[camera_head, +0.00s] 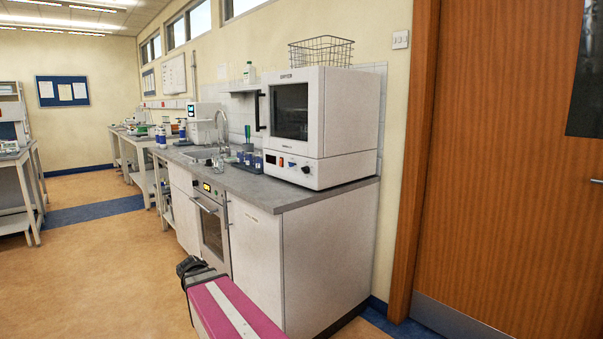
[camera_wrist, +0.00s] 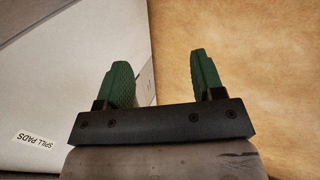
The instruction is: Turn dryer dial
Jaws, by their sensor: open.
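The dryer (camera_head: 321,130) is a white box with a dark window and a black handle, standing on the grey counter at centre right. Its door looks shut. The front panel below the door has a small red display (camera_head: 270,159), a blue round spot and a dark round knob (camera_head: 305,169); they are too small to tell which is the dial or how it is set. In the wrist view my gripper (camera_wrist: 162,62) has two green fingers spread apart with nothing between them. It is low beside the white cabinet front, below the counter and well away from the dryer.
The white cabinet (camera_head: 255,263) with an oven (camera_head: 211,228) supports the counter. Blue-capped containers (camera_head: 252,159) and a sink tap stand left of the dryer. A wire basket (camera_head: 321,51) sits on top of the dryer. A wooden door (camera_head: 505,150) is at right; the left floor is clear.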

